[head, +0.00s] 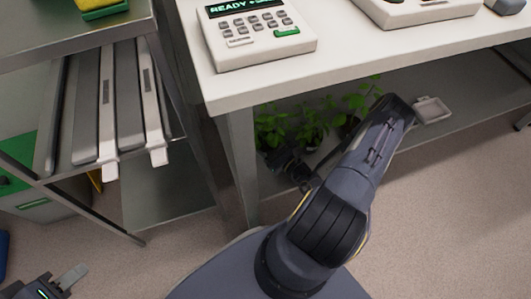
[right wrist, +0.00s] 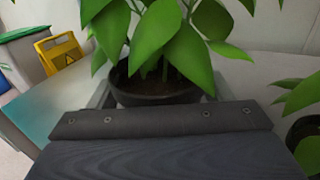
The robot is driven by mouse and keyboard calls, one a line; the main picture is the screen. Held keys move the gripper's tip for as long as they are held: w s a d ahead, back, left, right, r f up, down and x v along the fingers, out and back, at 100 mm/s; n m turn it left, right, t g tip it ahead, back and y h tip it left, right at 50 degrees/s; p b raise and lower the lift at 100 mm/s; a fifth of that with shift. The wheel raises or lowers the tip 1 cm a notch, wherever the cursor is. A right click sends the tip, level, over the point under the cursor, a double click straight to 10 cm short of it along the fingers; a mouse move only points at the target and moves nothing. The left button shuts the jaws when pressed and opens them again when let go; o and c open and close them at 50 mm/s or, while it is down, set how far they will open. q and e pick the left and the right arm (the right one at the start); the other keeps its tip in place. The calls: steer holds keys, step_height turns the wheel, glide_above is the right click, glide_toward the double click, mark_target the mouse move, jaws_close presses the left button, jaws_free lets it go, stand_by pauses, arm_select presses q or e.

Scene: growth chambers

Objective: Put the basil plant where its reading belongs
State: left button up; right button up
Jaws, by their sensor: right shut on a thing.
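A leafy green plant in a dark round pot (right wrist: 155,88) fills the top middle of the right wrist view. Its leaves are broad and pointed; no label shows, so I cannot confirm that it is the basil. My right gripper (head: 287,162) is on the shelf under the white table and is shut on this pot, a finger at each side. In the head view, several green plants (head: 362,98) stand there, partly hidden by the tabletop and my right arm. My left gripper (head: 62,283) is at the bottom left corner, away from the plants; its jaw opening is unclear.
A keypad device with a lit "READY" display (head: 255,30) stands on the white table (head: 290,80). Another potted plant (right wrist: 305,130) is close on the right in the right wrist view. A small white tray (head: 432,110) lies on the lower shelf. A metal rack (head: 150,185) stands left.

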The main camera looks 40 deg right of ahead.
steer(key=shift+f+b, duration=1.2)
steer(key=shift+f, duration=1.5)
steer(key=shift+f, duration=0.2)
steer(key=o, duration=1.2)
steer(key=shift+c, duration=0.2)
steer(key=shift+r, duration=0.1)
steer(key=shift+s+r, duration=0.15)
steer(key=s+p, duration=0.1)
steer(key=s, duration=0.3)
steer(key=s+p, duration=0.1)
steer(key=s, duration=0.2)
steer(key=s+d+p, duration=0.1)
steer(key=s, duration=0.3)
steer(key=shift+s, duration=0.3)
